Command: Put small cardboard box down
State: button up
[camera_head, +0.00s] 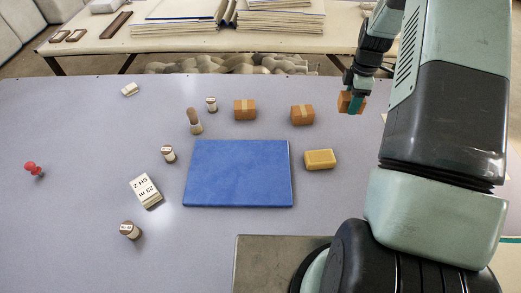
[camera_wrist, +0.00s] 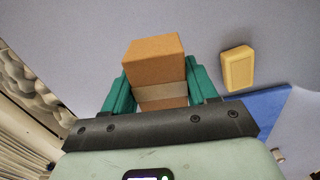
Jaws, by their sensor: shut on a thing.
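My gripper (camera_head: 352,103) is shut on a small cardboard box (camera_head: 345,102) at the far right of the table. In the wrist view the orange-brown box (camera_wrist: 154,62) with a paler tape band sits between the teal fingers of my gripper (camera_wrist: 158,88). The head view does not clearly show whether the box touches the table. Two similar cardboard boxes stand on the table, one at the middle back (camera_head: 244,110) and one to its right (camera_head: 302,115).
A blue board (camera_head: 238,172) lies mid-table. A yellow block (camera_head: 320,159) is at its right. Several spools, including one (camera_head: 168,154), a labelled white block (camera_head: 146,191) and a red pin (camera_head: 34,169) lie left. Grey table (camera_head: 80,110) between them is free.

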jog(key=s+a+n, duration=0.2)
jog(key=a+n, duration=0.1)
jog(key=a, duration=0.7)
jog(key=n, duration=1.1)
send_over(241, 184)
notch_tip(241, 184, down, 4)
jog(key=shift+r, duration=0.25)
jog(key=shift+f, duration=2.35)
jog(key=shift+f, duration=0.1)
jog(key=o, duration=1.2)
